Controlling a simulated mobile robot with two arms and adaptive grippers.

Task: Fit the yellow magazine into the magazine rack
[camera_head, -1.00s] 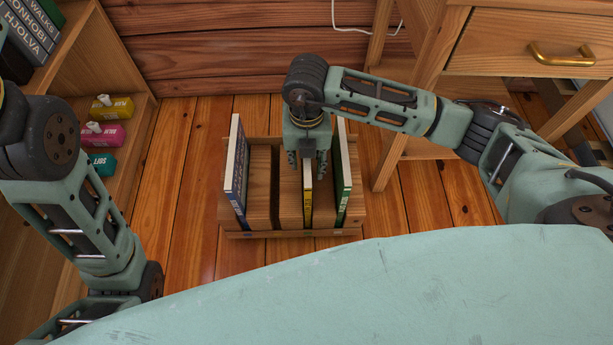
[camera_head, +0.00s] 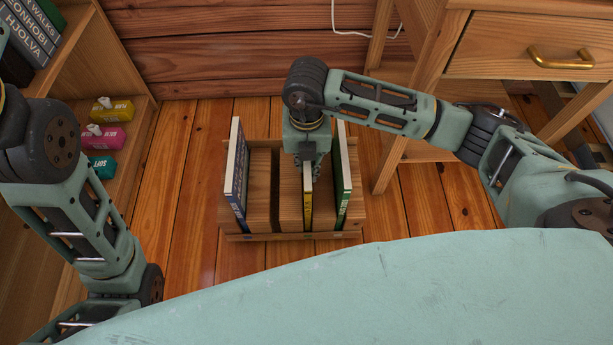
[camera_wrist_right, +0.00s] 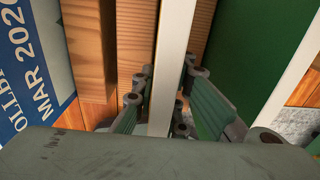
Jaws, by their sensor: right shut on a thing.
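The yellow magazine (camera_head: 308,206) stands upright in a slot of the wooden magazine rack (camera_head: 262,237), right of the middle. My right gripper (camera_head: 308,165) points down over the rack, shut on the magazine's upper edge. In the right wrist view the magazine's pale edge (camera_wrist_right: 171,70) runs between the two fingers (camera_wrist_right: 163,103). I cannot see whether its bottom touches the slot floor. A blue-and-white magazine (camera_head: 237,175) stands in the rack's left slot, a green one (camera_head: 342,180) in the right slot. My left arm shows at the left, but its gripper is not in view.
A shelf at the left holds books (camera_head: 30,35) and yellow, pink and teal packs (camera_head: 104,137). A wooden desk with a drawer (camera_head: 530,45) stands at the right, its leg near the rack. Bare floor lies left of the rack.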

